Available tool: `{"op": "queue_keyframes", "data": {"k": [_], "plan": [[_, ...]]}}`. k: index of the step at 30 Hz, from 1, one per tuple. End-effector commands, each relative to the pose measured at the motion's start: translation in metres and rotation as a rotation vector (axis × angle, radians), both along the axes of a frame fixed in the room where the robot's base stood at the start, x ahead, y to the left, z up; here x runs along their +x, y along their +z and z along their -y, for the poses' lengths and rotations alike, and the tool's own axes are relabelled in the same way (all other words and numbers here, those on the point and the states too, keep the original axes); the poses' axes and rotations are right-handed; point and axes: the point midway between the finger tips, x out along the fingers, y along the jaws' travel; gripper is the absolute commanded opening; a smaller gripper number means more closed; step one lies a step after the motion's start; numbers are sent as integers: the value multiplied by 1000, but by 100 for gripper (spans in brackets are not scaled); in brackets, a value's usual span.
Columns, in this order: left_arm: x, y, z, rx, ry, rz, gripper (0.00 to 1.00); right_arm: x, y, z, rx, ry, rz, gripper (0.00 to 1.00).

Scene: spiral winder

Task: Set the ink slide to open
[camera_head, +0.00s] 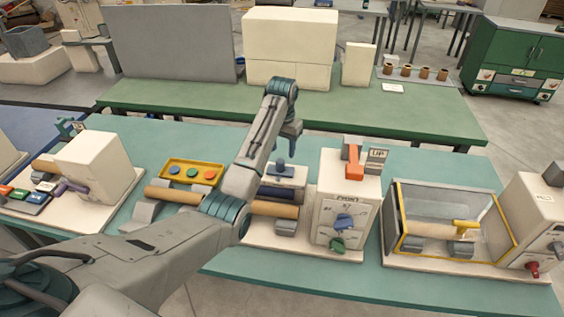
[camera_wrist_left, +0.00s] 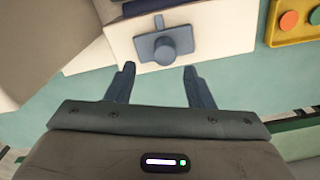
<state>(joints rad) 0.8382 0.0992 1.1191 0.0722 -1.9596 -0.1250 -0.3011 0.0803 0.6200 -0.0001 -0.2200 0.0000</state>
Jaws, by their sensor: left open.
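A blue knob (camera_head: 284,165), which I take to be the ink slide's handle, stands on a stem at the back of a cream machine with a dark blue panel (camera_head: 284,184) and a tan roller (camera_head: 275,209). In the left wrist view the round blue knob (camera_wrist_left: 168,46) sits on the cream housing (camera_wrist_left: 200,30), just beyond the fingertips. My left gripper (camera_head: 290,145) is above and behind the knob; it also shows in the left wrist view (camera_wrist_left: 158,70). Its fingers are apart, with nothing between them. Slide markings are not readable. My right gripper is not in view.
A yellow tray (camera_head: 215,165) with coloured discs lies left of the machine. A yellow-framed guard (camera_head: 400,220) is further right. Green table shows behind.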

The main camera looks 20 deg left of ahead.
Motion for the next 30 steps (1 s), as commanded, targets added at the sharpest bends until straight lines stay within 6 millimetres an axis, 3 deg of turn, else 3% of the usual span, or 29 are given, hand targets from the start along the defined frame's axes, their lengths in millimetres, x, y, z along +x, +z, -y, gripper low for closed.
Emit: {"op": "queue_keyframes", "data": {"k": [2, 4, 9, 30], "plan": [[1, 14, 0, 1, 0, 5, 48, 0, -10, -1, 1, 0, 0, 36], [0, 31, 0, 0, 0, -1, 48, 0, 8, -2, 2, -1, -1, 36], [0, 41, 1, 0, 0, -2, 48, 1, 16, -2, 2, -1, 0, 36], [0, 42, 1, 0, -1, -1, 48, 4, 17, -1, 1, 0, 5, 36]]}}
